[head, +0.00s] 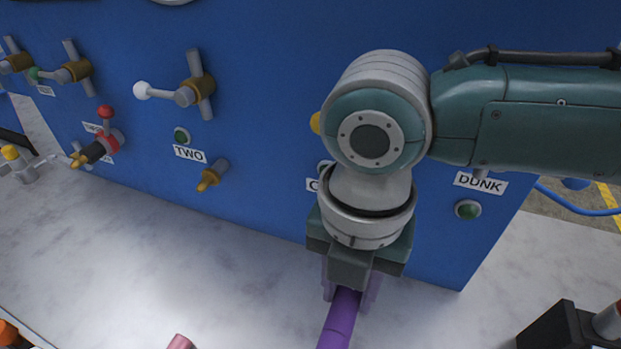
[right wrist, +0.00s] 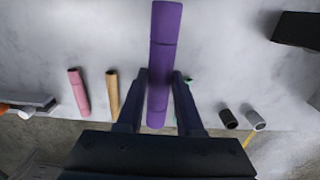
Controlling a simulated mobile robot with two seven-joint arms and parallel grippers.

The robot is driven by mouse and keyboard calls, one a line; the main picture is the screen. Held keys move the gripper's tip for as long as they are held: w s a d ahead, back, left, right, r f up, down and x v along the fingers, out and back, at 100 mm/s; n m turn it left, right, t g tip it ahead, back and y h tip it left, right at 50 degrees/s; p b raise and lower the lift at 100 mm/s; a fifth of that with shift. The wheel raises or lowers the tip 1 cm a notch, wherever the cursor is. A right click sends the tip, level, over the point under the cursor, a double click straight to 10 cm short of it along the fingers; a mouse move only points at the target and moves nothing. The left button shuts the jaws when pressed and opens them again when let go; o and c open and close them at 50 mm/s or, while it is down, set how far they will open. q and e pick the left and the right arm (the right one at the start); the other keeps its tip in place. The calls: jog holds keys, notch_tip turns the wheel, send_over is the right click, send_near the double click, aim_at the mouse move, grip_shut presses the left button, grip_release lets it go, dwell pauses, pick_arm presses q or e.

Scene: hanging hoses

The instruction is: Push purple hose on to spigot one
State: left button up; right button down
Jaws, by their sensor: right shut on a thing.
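The purple hose (head: 338,325) hangs in front of the blue panel (head: 270,100), at the bottom of the head view. My right gripper (head: 348,292) is shut on it, with a finger on either side. In the right wrist view, the purple hose (right wrist: 165,40) runs up between the fingers of my right gripper (right wrist: 160,82). A partly covered label (head: 312,185) shows beside my right arm, between the TWO and DUNK labels. Spigot one is not visible; my right arm covers that part of the panel. My left gripper is not in view.
A brass spigot (head: 212,176) sits below the TWO label, and a red-knobbed valve (head: 104,145) is farther left. Pink (right wrist: 79,92) and tan (right wrist: 107,96) hose ends stand left of my fingers. A dark box (head: 565,330) is at lower right.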

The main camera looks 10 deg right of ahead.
jog(key=shift+p, duration=0.35)
dwell(0.6)
dwell(0.3)
jog(key=shift+w+d+b, duration=0.3)
jog(key=shift+w+d, duration=0.15)
jog(key=shift+w, duration=0.15)
jog(key=shift+c, duration=2.3)
grip_release()
notch_tip(320, 180, up, 10)
jog(key=shift+s+a, duration=0.1)
